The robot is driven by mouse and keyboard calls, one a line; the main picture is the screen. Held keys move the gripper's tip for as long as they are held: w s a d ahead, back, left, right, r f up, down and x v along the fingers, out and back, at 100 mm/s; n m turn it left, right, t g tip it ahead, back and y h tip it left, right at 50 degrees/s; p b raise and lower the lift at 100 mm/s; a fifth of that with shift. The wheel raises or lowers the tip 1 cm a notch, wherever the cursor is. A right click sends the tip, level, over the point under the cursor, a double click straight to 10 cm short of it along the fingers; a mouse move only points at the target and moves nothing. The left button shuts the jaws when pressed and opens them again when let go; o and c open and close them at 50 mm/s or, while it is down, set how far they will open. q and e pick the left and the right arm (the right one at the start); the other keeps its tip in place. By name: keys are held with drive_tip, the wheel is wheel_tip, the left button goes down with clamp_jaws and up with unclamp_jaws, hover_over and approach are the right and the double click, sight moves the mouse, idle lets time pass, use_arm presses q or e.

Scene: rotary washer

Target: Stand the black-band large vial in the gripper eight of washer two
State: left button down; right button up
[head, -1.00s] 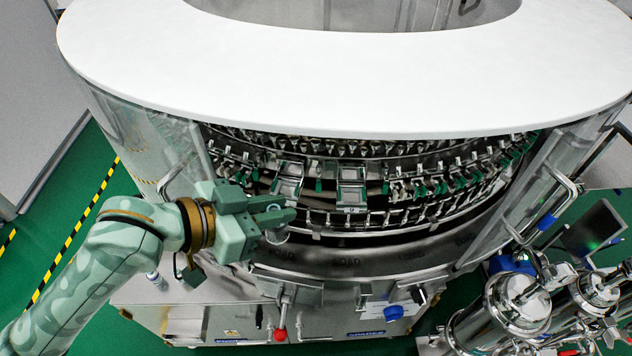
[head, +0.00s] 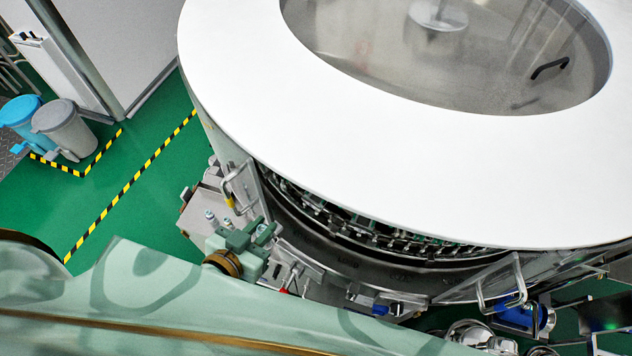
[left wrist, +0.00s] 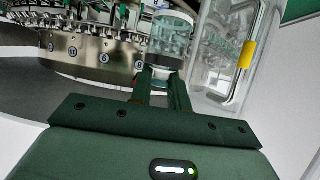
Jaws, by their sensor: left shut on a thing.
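My left gripper (head: 268,232) is at the front left of the washer (head: 400,170), by the left end of its opening. In the left wrist view, the left gripper (left wrist: 165,78) is shut on a clear glass large vial (left wrist: 172,38). The fingers hold its narrow lower end, and the wide body points away from the palm. My right gripper is not in view.
A clear door panel with a handle (head: 240,187) stands close to the left gripper. In the left wrist view, a clear panel with a yellow tag (left wrist: 246,56) stands right of the vial.

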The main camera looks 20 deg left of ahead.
use_arm(q)
drive_tip(key=w+d, duration=0.3)
drive_tip(key=w, duration=0.6)
drive_tip(key=w+d, duration=0.4)
drive_tip(key=w, duration=0.6)
drive_tip(key=f, duration=0.2)
drive_tip(key=f+b, duration=0.1)
drive_tip(key=f, duration=0.4)
drive_tip(key=shift+s+a, duration=0.3)
drive_tip(key=shift+s, duration=0.05)
drive_tip(key=shift+w+f, duration=0.1)
drive_tip(key=shift+w, duration=0.05)
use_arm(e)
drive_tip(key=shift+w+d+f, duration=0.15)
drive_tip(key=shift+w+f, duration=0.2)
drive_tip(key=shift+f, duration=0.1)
use_arm(q)
drive_tip(key=shift+f, duration=0.2)
drive_tip(key=c, duration=1.3)
unclamp_jaws()
drive_tip(key=shift+c, duration=0.2)
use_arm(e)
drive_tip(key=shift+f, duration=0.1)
use_arm(q)
drive_tip(key=shift+r, duration=0.1)
